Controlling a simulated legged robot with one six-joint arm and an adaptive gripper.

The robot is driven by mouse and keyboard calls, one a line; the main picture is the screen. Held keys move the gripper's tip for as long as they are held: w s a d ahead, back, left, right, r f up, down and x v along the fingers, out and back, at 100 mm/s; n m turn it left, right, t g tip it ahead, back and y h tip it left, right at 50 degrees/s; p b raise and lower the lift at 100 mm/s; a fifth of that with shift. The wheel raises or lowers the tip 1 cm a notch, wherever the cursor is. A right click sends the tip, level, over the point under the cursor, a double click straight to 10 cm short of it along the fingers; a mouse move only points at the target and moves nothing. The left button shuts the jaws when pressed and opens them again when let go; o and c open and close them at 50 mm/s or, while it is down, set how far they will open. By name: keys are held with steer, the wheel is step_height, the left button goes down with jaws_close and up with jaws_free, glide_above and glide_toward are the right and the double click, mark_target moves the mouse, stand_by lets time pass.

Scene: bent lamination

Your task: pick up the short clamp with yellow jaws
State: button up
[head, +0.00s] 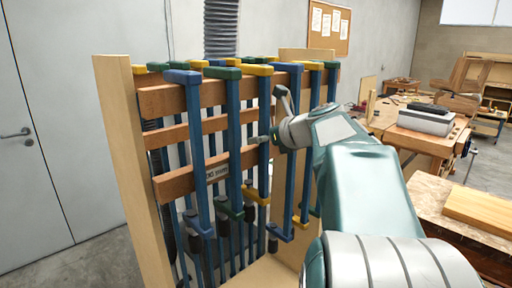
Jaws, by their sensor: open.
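A clamp with a blue bar and yellow jaws (264,100) hangs on the front of the wooden rack. Its upper yellow jaw is at the top rail and its lower yellow jaw hangs near the lower rail; it looks short beside the blue-jawed clamps. My gripper (273,118) is open, its fingers spread one above the other, and in the picture it overlaps the right edge of this clamp's bar. I cannot tell whether it touches the bar. No clamp is visibly held. Another yellow upper jaw (311,66) shows further right, with its clamp partly hidden.
A green-jawed clamp (234,125) hangs close on the left and a blue-jawed clamp (290,180) close on the right. Several more clamps fill the rack (125,150). A workbench (425,140) stands at the right. The floor at the left is clear.

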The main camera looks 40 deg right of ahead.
steer(key=shift+a, duration=0.15)
steer(key=shift+c, duration=0.3)
jaws_close()
steer(key=shift+r, duration=0.1)
steer(key=shift+r, duration=0.1)
